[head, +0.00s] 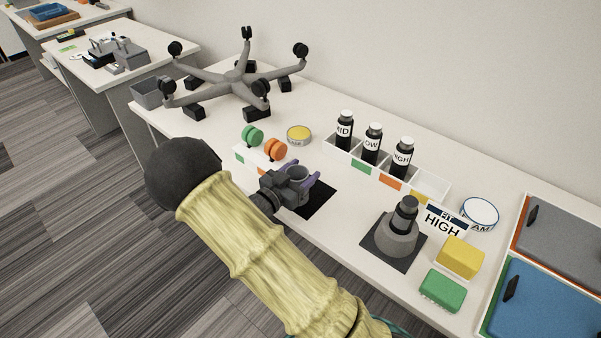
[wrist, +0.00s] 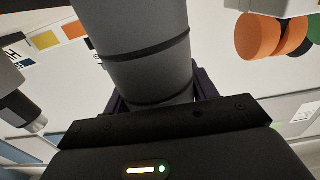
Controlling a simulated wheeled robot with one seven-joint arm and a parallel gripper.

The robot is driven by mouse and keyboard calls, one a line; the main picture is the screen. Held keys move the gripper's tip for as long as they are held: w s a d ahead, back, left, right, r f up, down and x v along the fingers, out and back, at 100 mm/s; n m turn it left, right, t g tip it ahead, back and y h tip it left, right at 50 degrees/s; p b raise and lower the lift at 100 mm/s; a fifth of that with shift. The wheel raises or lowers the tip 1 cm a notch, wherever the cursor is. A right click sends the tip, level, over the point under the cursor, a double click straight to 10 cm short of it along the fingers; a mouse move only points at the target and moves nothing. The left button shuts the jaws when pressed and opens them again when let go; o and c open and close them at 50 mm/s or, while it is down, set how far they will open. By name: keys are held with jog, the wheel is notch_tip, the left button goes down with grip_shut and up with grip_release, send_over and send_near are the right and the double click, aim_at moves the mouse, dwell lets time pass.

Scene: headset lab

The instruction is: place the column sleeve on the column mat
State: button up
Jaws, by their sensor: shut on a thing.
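The column sleeve (head: 297,172) is a grey hollow cylinder, held upright between the purple fingers of my gripper (head: 303,183). In the wrist view the sleeve (wrist: 146,62) fills the upper middle, with dark bands around it, and my gripper (wrist: 158,101) is shut on it. A plain black mat (head: 318,204) lies on the bench just under and beyond the gripper, partly hidden by it; it looks like the column mat. I cannot tell the gap between sleeve and mat.
A grey stepped cone (head: 397,237) stands on a dark square base at right, beside a HIGH sign (head: 442,223). Green (head: 442,291) and yellow (head: 460,257) blocks lie near it. A bottle rack (head: 430,184) and five-legged chair base (head: 236,80) stand behind. Orange discs (head: 275,149) are close left.

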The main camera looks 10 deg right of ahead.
jog(key=shift+f, duration=0.2)
jog(key=o, duration=1)
jog(key=shift+r, duration=0.1)
jog(key=shift+r, duration=0.15)
jog(key=v, duration=1.2)
